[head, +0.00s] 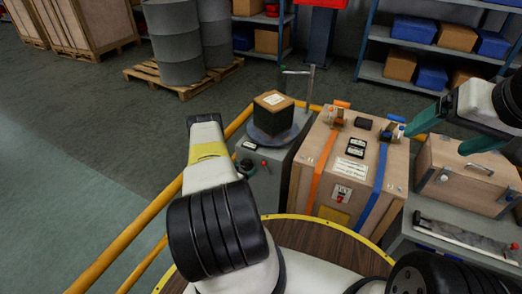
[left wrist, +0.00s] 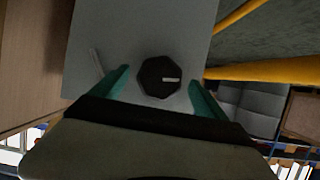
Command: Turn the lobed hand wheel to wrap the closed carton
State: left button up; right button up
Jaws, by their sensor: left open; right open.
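The closed carton (head: 273,112), with a white label on top, sits on a round grey turntable (head: 262,137) in the head view. In the left wrist view the hand wheel (left wrist: 158,77) shows a pale bar mark. My left gripper (left wrist: 162,90) is open, with its green fingers on either side of the wheel and gaps showing. Its fingers are hidden in the head view. My right gripper (head: 434,142) is open and empty at the right.
A wooden crate (head: 336,170) with orange and blue straps stands right of the machine. A metal-cornered wooden box (head: 465,178) is further right. A yellow rail (head: 128,262) runs along the left. Drums (head: 178,45) and shelves (head: 410,45) stand behind.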

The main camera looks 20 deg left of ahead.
pick_arm(q)
jog(key=shift+x, duration=0.9)
jog(key=c, duration=1.4)
jog(key=shift+o, duration=0.2)
jog(key=shift+m, duration=0.3)
jog(key=shift+d+m+y, duration=0.1)
jog(key=shift+m+y, duration=0.8)
jog(key=shift+m, duration=0.1)
jog(key=m+y, duration=0.1)
jog(key=m, duration=0.1)
jog(key=shift+m+t, duration=0.3)
jog(key=shift+t, duration=0.1)
jog(key=m+t+y, duration=0.1)
jog(key=m+y, duration=0.1)
jog(key=m, duration=0.2)
jog(key=shift+f+y, duration=0.1)
jog(key=shift+y, duration=0.2)
